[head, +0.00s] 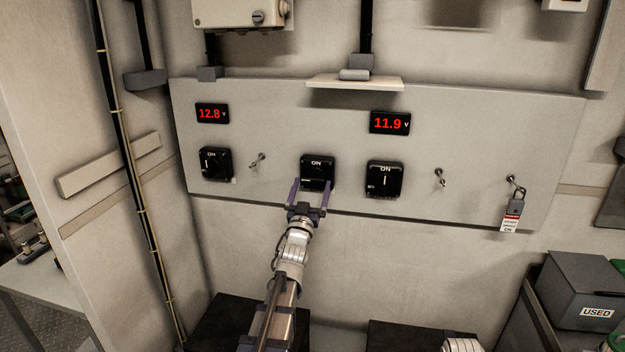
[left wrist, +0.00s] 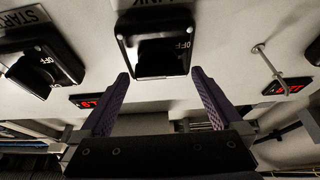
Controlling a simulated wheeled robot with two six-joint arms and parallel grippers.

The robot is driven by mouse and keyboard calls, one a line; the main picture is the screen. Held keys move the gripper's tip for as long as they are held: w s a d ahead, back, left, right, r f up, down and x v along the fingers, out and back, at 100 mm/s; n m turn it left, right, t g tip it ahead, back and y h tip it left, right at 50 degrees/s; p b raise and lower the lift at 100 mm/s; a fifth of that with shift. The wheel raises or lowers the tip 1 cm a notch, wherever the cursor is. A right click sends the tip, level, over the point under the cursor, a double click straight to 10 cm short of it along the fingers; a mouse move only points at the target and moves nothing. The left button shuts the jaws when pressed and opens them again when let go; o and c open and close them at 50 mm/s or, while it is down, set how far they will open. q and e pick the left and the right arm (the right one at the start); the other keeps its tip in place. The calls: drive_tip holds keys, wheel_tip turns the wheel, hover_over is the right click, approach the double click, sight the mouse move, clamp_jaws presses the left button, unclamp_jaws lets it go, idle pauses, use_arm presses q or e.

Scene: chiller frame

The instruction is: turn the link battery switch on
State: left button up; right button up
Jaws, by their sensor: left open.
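The link battery switch (head: 317,168) is the middle black rotary switch on the pale panel, with "ON" at its top. It also shows in the left wrist view (left wrist: 155,45), upside down, with "LINK" and "OFF" lettering. Its dark knob's setting is hard to tell. My left gripper (head: 311,187) is open, its purple fingers pointing at the switch's lower part. In the left wrist view the fingertips (left wrist: 161,76) stand wide apart on either side of the switch, with nothing between them. I cannot tell whether they touch it. My right gripper is not in view.
Similar switches stand left (head: 215,164) and right (head: 385,179) of it. Displays read 12.8 V (head: 212,113) and 11.9 V (head: 390,123). Small toggles (head: 257,160) (head: 439,177) and a tagged padlock (head: 516,206) project from the panel. A grey "USED" bin (head: 575,285) stands lower right.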

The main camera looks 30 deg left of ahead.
use_arm(q)
drive_tip(key=shift+x, duration=0.95)
drive_tip(key=c, duration=1.1)
drive_tip(key=shift+c, duration=0.2)
